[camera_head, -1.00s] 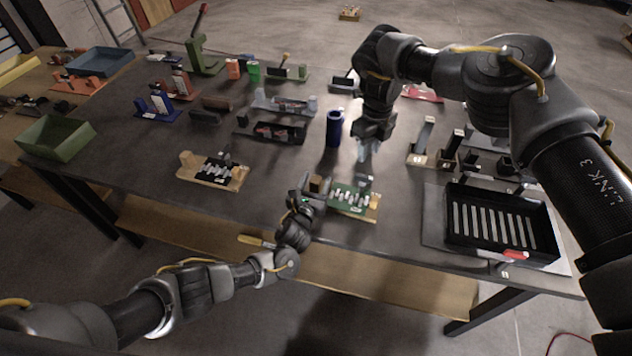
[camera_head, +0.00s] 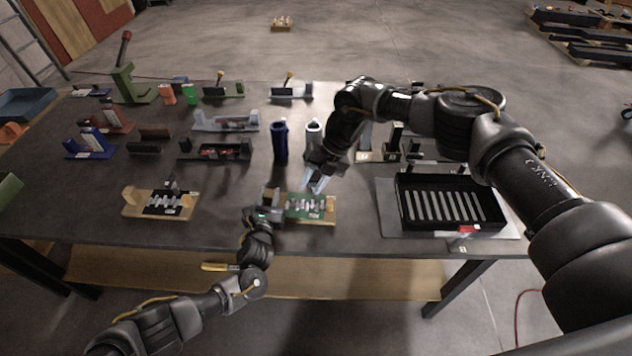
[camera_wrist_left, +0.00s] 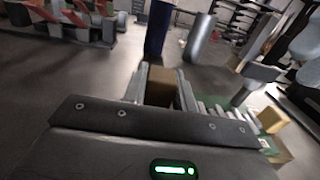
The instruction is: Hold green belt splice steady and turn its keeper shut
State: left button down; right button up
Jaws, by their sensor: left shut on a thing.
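The green belt splice (camera_head: 304,207) sits on a wooden base on the table, with a row of silver bars across its green plate. It also shows in the left wrist view (camera_wrist_left: 268,123), partly behind my gripper. My left gripper (camera_head: 268,208) is shut on the wooden block (camera_wrist_left: 163,88) at the splice's left end. My right gripper (camera_head: 316,180) hangs just above the splice's back right part, pointing down. Its pale fingers look slightly apart, with nothing clearly between them. The keeper is hard to make out near those fingertips in the head view.
A similar black splice (camera_head: 168,204) on wood lies to the left. A dark blue cylinder (camera_head: 280,142) and a grey one (camera_head: 313,134) stand behind. A black slotted tray (camera_head: 448,222) is at the right. Bare table lies between the two splices.

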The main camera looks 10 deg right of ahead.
jog(key=d+m+y, duration=0.1)
jog(key=m, duration=0.2)
jog(key=d+f+m+y, duration=0.1)
jog(key=d+m+y, duration=0.1)
jog(key=m, duration=0.1)
jog(key=d+m+t+y, duration=0.1)
jog(key=m, duration=0.3)
jog(key=shift+s+d+f+y, duration=0.15)
jog(key=shift+s+f+y, duration=0.05)
jog(key=shift+y, duration=0.2)
jog(key=w+d+r+m+t+y, duration=0.1)
jog(key=d+r+m+t+y, duration=0.2)
jog(key=d+m, duration=0.65)
jog(key=shift+m+t+h, duration=0.25)
jog(key=shift+t+h, duration=0.05)
jog(key=shift+t, duration=0.1)
jog(key=x, duration=1.2)
jog(key=shift+w+a+f, duration=0.15)
jog(key=shift+w+f, duration=0.05)
jog(key=shift+f, duration=0.2)
jog(key=shift+c, duration=0.3)
grip_shut()
